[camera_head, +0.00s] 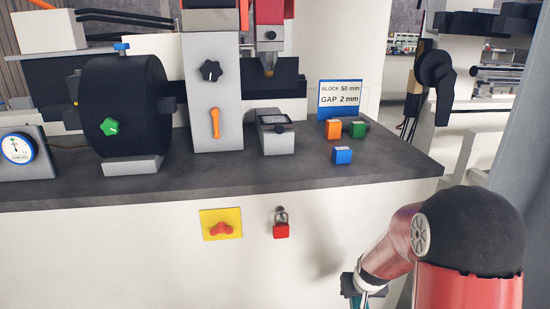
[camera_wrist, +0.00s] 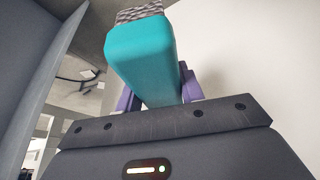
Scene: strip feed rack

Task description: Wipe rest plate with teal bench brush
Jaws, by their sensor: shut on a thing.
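The teal bench brush (camera_wrist: 142,52) fills the upper middle of the wrist view, with a grey patterned strip of bristles (camera_wrist: 139,14) at its far end. My gripper (camera_wrist: 159,90) is shut on it, one purple finger on each side. In the head view my gripper (camera_head: 358,287) is low at the bottom edge, in front of the bench and below its top, and only a sliver of teal shows under it. I cannot tell for sure which surface is the rest plate.
The dark bench top (camera_head: 330,174) holds a grey device (camera_head: 275,138), a large black drum (camera_head: 128,105), and orange (camera_head: 333,130), green (camera_head: 357,131) and blue (camera_head: 342,156) blocks. A blue sign (camera_head: 339,98) stands behind. A red padlock (camera_head: 281,229) hangs on the bench front.

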